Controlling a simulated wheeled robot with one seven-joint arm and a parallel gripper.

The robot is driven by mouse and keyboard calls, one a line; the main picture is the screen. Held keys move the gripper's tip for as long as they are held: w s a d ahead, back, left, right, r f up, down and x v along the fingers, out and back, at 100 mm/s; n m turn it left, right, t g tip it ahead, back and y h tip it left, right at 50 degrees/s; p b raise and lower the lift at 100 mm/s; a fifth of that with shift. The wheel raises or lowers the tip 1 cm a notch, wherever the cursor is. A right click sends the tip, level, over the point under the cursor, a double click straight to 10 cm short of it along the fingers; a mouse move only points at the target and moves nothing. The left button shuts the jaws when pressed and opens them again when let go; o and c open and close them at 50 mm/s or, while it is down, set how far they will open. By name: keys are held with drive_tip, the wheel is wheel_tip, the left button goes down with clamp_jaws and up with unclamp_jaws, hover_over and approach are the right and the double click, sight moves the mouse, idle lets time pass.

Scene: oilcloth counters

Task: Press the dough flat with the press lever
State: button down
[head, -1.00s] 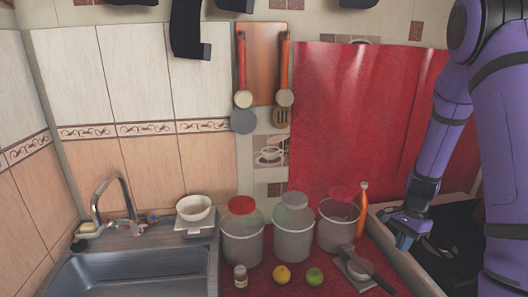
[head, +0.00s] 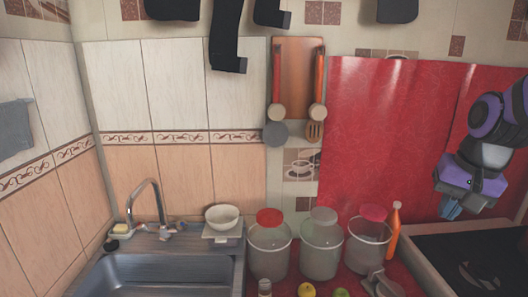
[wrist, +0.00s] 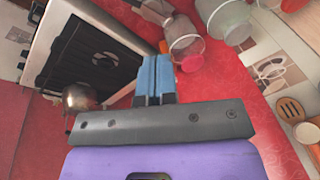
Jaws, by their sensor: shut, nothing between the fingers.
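The press (head: 382,284) is at the bottom edge of the head view, on the red counter in front of the jars. It is grey, partly cut off by the frame, and its lever is hard to make out. I cannot see any dough. My gripper (head: 450,207) is raised to the right of the press and well above it, near the stove. Its blue fingers (wrist: 155,78) are closed together in the wrist view, with nothing between them. The gripper and press are apart.
Several lidded jars (head: 320,252) stand along the back, with an orange bottle (head: 394,232) beside them. The stove (head: 475,262) is at right and the sink (head: 165,275) at left. A kettle (wrist: 80,98) shows in the wrist view. Small items stand at the counter's front.

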drive_tip(key=s+a+r+n+t, duration=0.2)
drive_tip(key=s+a+r+n, duration=0.2)
drive_tip(key=s, duration=0.7)
wheel_tip(320, 180, up, 3)
drive_tip(key=shift+s+f+n+t+h, duration=0.15)
drive_tip(key=shift+s+n+t+h, duration=0.25)
drive_tip(key=shift+n, duration=0.4)
drive_tip(key=shift+w, duration=0.1)
drive_tip(key=m+g+y, duration=0.2)
drive_tip(key=m+g, duration=0.5)
drive_tip(key=m, duration=0.8)
hover_over(400, 296)
drive_tip(key=s+d, duration=0.3)
drive_tip(key=d, duration=0.2)
drive_tip(key=w+d+f+x, duration=0.1)
drive_tip(key=w+d+x, duration=0.15)
drive_tip(key=x, duration=1.25)
drive_tip(key=w+d+f+x, duration=0.1)
drive_tip(key=w+d+x, duration=0.15)
drive_tip(key=x, duration=2.15)
drive_tip(key=s+x, duration=0.1)
drive_tip(key=x, duration=0.3)
drive_tip(key=shift+f, duration=0.2)
